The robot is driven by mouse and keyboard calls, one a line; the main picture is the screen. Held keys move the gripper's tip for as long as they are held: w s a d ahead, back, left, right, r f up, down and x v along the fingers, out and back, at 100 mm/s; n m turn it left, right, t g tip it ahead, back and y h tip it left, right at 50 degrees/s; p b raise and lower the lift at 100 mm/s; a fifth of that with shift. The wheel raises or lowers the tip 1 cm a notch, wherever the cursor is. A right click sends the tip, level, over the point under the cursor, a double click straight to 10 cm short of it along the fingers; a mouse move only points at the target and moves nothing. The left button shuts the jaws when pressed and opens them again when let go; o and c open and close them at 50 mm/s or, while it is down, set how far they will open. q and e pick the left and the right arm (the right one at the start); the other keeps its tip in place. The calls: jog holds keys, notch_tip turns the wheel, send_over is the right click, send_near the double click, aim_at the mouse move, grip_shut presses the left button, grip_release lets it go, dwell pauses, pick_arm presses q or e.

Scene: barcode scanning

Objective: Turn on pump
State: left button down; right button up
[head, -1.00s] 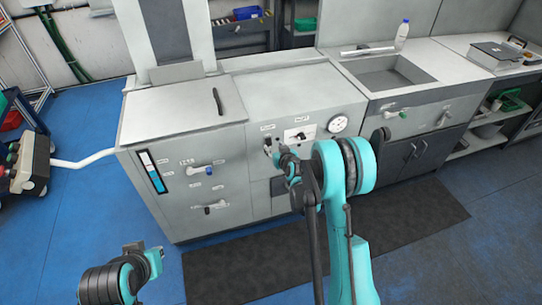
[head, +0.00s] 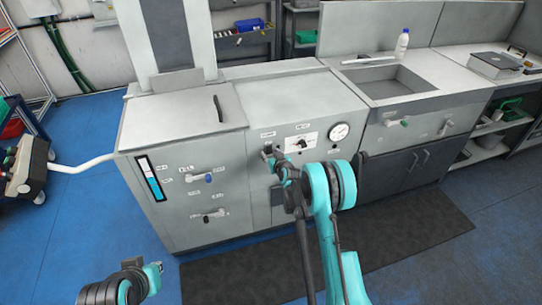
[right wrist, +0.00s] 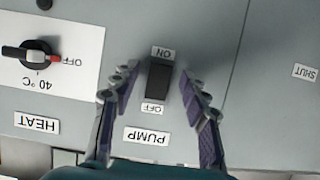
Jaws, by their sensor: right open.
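The black pump switch (right wrist: 158,82) is on the grey panel, with an ON label above it and an OFF label below in the right wrist view, where the lettering is upside down. The PUMP label (right wrist: 147,136) is below it. My right gripper (right wrist: 158,79) is open, with one finger on each side of the switch; I cannot tell whether either touches it. In the head view, my right gripper (head: 272,160) is at the left of the cabinet's front panel and hides the switch.
A heat knob (right wrist: 32,54) is left of the switch in the right wrist view. A round gauge (head: 339,132) is on the panel. Lever handles (head: 203,178) stick out on the left cabinet. A sink (head: 388,82) and a bottle (head: 402,43) are at the right.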

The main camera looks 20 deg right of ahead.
grip_shut()
jog(key=shift+w+f+t, duration=0.1)
jog(key=shift+f+t, duration=0.1)
jog(key=shift+t, duration=0.6)
jog(key=shift+f+t, duration=0.2)
jog(key=shift+t, duration=0.6)
grip_release()
